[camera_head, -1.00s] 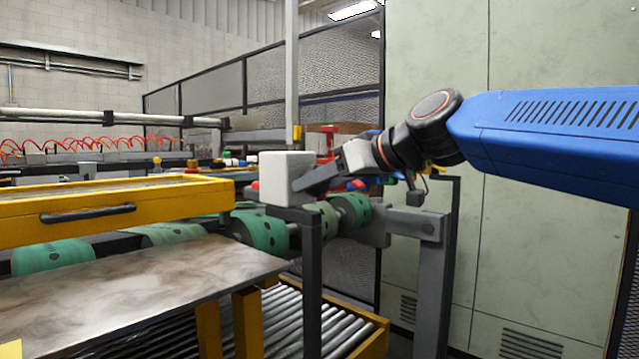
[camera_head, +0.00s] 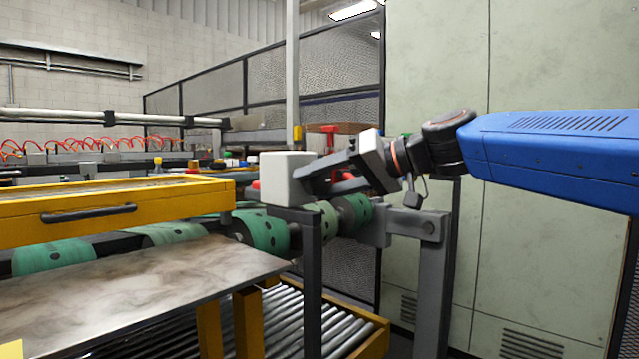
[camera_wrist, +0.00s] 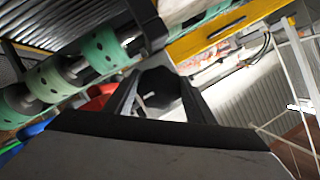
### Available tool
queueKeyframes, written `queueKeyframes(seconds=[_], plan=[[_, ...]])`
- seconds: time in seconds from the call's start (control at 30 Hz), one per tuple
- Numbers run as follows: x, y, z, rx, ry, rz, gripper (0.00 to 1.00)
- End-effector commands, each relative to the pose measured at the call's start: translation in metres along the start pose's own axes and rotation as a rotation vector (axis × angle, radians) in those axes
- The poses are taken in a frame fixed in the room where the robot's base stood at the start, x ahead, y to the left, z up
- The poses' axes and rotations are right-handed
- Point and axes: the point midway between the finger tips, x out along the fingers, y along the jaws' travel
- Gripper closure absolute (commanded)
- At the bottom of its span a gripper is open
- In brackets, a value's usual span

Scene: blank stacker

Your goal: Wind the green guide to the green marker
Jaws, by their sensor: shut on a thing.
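My gripper (camera_head: 308,187) reaches in from the right in the head view, its fingertips beside a pale grey box (camera_head: 285,178) on a dark post. In the wrist view, a dark rounded knob-like part (camera_wrist: 158,88) sits between the fingers, and my gripper is shut on it. The head view hides this part behind the box and fingers. Green perforated drums (camera_head: 262,232) lie on a shaft below; they also show in the wrist view (camera_wrist: 103,48). I cannot tell a green guide or a green marker apart with certainty.
A yellow drawer frame (camera_head: 190,188) and a metal sheet (camera_head: 150,285) are at left. A roller conveyor (camera_head: 340,325) lies below. A grey bracket (camera_head: 420,222) stands under my wrist. A red part (camera_head: 329,135) rises behind the fingers. A green-grey cabinet wall (camera_head: 560,60) is at right.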

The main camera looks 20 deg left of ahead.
Motion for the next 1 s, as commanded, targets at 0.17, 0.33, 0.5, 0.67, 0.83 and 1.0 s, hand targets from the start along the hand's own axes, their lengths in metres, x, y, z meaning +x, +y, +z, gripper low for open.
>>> queueKeyframes(seconds=[0.17,0.33,0.5,0.67,0.83,1.0], plan=[[0.0,0.001,0.001,0.006,-0.001,-0.001,0.73],[0.0,0.001,0.001,0.005,-0.001,-0.001,0.73],[0.0,0.001,0.001,0.005,-0.001,-0.001,0.32],[0.0,0.0,0.0,0.004,-0.001,-0.001,0.32],[-0.003,0.0,0.0,0.004,0.0,-0.001,0.32],[-0.021,0.0,-0.001,0.004,0.003,0.0,0.32]])
